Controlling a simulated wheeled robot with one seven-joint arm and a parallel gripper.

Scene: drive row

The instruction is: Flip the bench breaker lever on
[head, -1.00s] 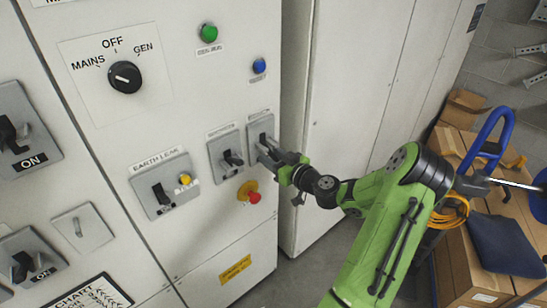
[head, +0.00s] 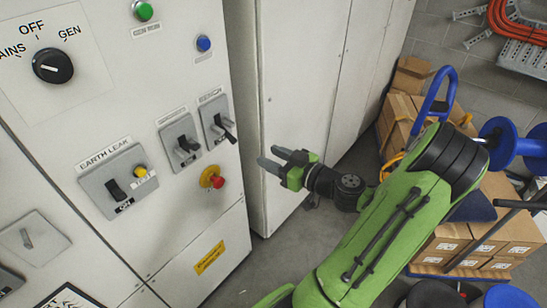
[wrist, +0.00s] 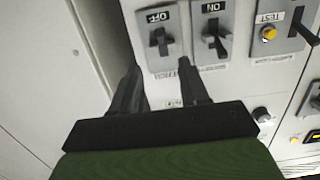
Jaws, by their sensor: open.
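The bench breaker (head: 217,118) is a grey plate with a black lever, rightmost on the white panel in the head view. Its lever sticks out and its tip hangs low. In the wrist view, upside down, the bench breaker (wrist: 160,38) shows OFF lettering beside its lever. My gripper (head: 268,157) is open and empty, apart from the panel, right of and below the breaker in the head view. In the wrist view my gripper (wrist: 160,73) has its two fingers spread, pointing toward the breaker's label edge.
A similar breaker (head: 180,143) sits immediately left, with ON lettering in the wrist view. A red emergency button (head: 216,182) is below and the earth leak switch (head: 118,182) further left. Cardboard boxes (head: 483,232) and a blue reel (head: 515,145) stand at the right.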

